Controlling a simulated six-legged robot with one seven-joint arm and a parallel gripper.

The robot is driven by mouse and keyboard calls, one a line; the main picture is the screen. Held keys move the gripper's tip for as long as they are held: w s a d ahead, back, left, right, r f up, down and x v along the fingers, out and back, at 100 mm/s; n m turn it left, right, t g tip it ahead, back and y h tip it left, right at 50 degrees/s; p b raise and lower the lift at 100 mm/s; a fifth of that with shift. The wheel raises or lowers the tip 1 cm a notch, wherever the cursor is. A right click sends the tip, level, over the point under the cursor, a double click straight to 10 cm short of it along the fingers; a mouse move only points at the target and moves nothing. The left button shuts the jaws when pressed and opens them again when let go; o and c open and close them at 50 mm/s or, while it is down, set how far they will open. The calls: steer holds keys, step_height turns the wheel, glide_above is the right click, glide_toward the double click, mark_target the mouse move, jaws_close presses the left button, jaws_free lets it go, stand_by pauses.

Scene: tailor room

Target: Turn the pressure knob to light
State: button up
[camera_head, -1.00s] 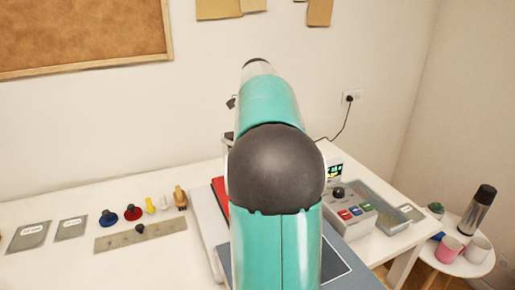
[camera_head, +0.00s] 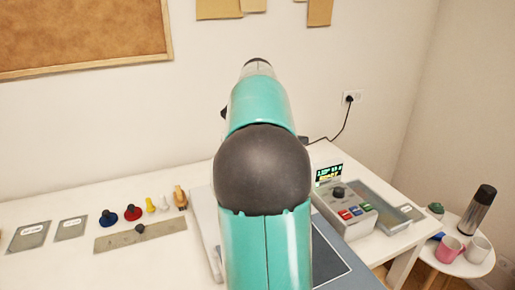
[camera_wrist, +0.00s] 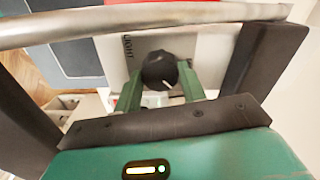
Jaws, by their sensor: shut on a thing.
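The pressure knob (camera_wrist: 157,66) is black and round with a white pointer line, and sits on a white panel (camera_wrist: 112,62) in the wrist view. The pointer aims down and slightly right in that view. Dark lettering that looks like "LIGHT" (camera_wrist: 128,46) is printed to the knob's upper left. My gripper (camera_wrist: 158,76) has its green fingers on both sides of the knob and is shut on it.
A metal bar (camera_wrist: 150,18) crosses the top of the wrist view, close to the gripper. Stamps and a metal plate (camera_head: 115,241) lie left.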

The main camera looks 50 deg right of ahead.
steer(key=n, duration=0.4)
steer(key=shift+n, duration=0.3)
steer(key=n, duration=0.3)
steer(key=shift+n, duration=0.4)
steer(key=n, duration=1.2)
steer(key=shift+n, duration=0.3)
steer(key=n, duration=0.4)
steer(key=shift+n, duration=0.3)
steer(key=n, duration=0.4)
steer(key=shift+n, duration=2)
